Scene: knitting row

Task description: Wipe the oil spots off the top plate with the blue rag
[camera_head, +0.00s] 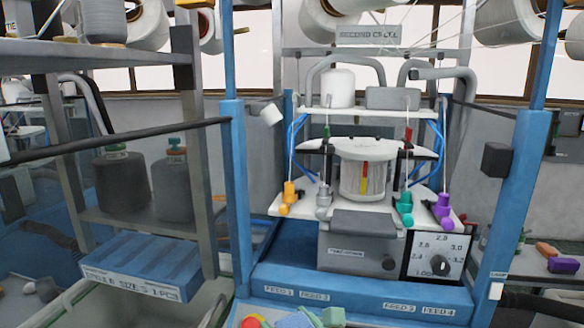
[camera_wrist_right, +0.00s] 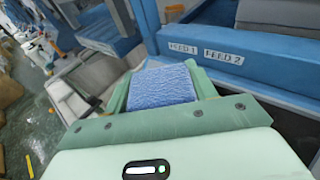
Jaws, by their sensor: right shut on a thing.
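My right gripper (camera_head: 308,317) shows at the bottom edge of the head view, low in front of the knitting machine. In the right wrist view its two green fingers (camera_wrist_right: 160,75) are shut on the blue rag (camera_wrist_right: 162,88), a textured blue block-like pad. The machine carries an upper white plate (camera_head: 350,112) with a white cone on it, and a lower white plate (camera_head: 283,205) with coloured feeders. I cannot tell which is the top plate. The gripper and rag are apart from both plates. No oil spots can be made out. My left gripper is not in view.
Blue posts (camera_head: 236,190) stand on both sides of the machine. A blue base with feed labels (camera_head: 375,303) lies in front of it. A blue tray (camera_head: 140,272) and a shelf rack (camera_head: 125,215) stand left. A dial panel (camera_head: 435,254) sits right.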

